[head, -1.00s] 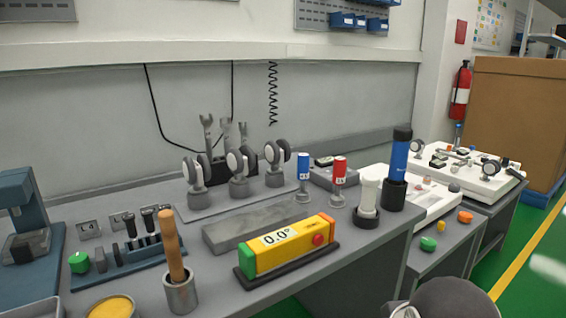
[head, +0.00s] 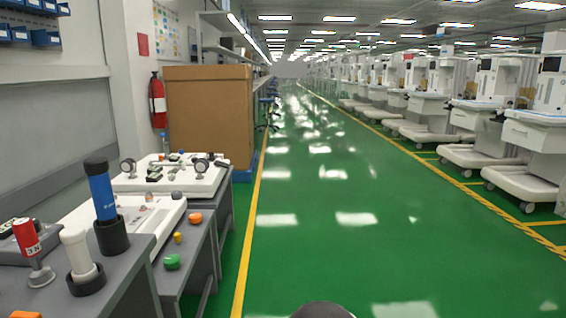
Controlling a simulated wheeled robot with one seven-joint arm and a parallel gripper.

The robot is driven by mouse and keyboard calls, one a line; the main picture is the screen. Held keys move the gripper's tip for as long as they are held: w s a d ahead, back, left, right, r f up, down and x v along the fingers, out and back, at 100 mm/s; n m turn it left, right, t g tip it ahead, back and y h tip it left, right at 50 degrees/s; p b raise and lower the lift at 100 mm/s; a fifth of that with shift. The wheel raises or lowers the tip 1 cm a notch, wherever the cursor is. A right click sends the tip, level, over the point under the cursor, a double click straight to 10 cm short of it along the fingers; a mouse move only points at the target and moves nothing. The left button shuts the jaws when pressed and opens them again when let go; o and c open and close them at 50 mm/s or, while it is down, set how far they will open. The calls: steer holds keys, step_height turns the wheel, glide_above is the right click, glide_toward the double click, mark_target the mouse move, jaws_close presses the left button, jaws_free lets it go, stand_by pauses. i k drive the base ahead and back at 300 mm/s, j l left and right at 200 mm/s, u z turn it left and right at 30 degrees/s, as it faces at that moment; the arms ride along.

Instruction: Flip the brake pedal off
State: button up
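Several white anaesthesia carts (head: 540,130) stand in a row along the right side of the aisle. Their wide white bases (head: 525,184) rest on dark casters. I cannot make out a brake pedal on any of them at this distance. A dark rounded shape at the bottom centre edge appears to be part of my own arm. My gripper's fingers are not in view.
A workbench (head: 150,262) with a blue cylinder (head: 101,196), a white cylinder (head: 77,252) and test panels is close on the left. A large cardboard box (head: 208,115) stands beyond it. The green floor (head: 340,220) between yellow lines is clear.

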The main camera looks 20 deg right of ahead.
mark_target(217, 164)
steer(key=z, duration=0.25)
steer(key=i+l, duration=0.25)
steer(key=i, duration=0.3)
steer(key=i+l, duration=0.2)
steer(key=i, duration=0.3)
steer(key=i+l, duration=0.25)
steer(key=i, duration=0.3)
steer(key=i+l+u, duration=0.1)
steer(key=i+l, duration=0.15)
steer(key=i, duration=0.3)
steer(key=i+l, duration=0.3)
steer(key=i, duration=0.2)
steer(key=i+l, duration=0.25)
steer(key=i, duration=0.3)
